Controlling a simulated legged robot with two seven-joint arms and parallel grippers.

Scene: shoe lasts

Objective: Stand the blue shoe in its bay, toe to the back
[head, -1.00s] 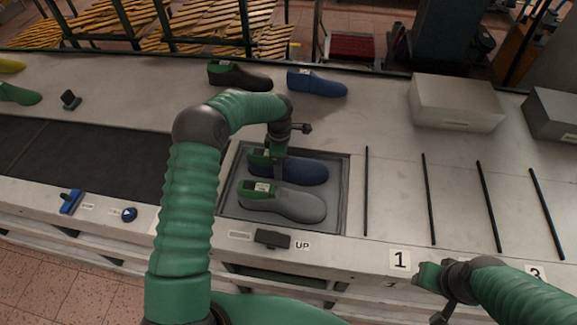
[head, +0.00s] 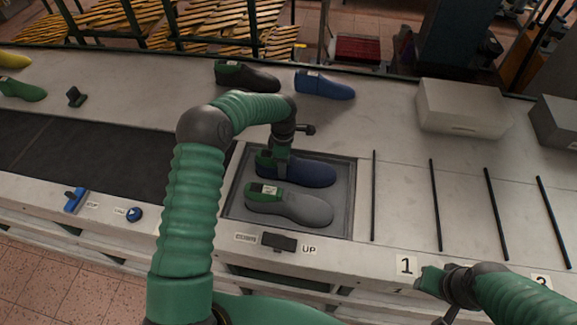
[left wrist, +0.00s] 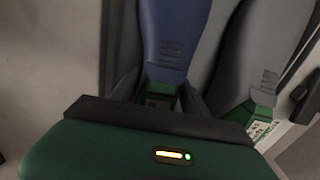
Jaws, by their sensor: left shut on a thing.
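A dark blue shoe (head: 310,172) lies in the recessed tray (head: 348,195), toe to the right in the head view, behind a grey shoe (head: 295,207). My left gripper (head: 282,165) comes down from above onto its heel end. In the left wrist view the fingers (left wrist: 160,98) are on either side of the blue shoe (left wrist: 175,35) near its green top, shut on it. The shoe still appears to be down in the tray. My right gripper (head: 430,280) is at the front right, by the label 1; its jaws are not clear.
Black divider rods (head: 435,205) mark empty bays on the right, with labels 1 (head: 405,266) and 3 on the front edge. A pale box (head: 463,108), a brighter blue shoe (head: 325,85) and a dark shoe (head: 247,76) stand behind.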

